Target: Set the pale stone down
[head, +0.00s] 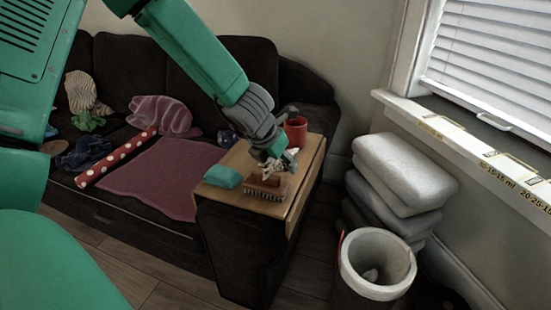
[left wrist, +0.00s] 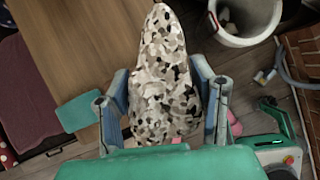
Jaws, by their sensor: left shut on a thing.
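The pale stone (left wrist: 165,75) is speckled white, grey and black and tapers toward the top of the left wrist view. My left gripper (left wrist: 163,97) is shut on it, with a finger on each side. In the head view my left gripper (head: 276,160) is low over the small wooden side table (head: 310,160), above a brown brush (head: 266,190). Only a small pale part of the stone shows there, among the fingers. I cannot tell from the head view how far the stone is from the tabletop. My right gripper is in neither view.
A red mug (head: 296,131) stands at the table's back, and a teal item (head: 222,177) lies at its left edge. A dark sofa (head: 120,75) is left of the table. The table's right strip is bare.

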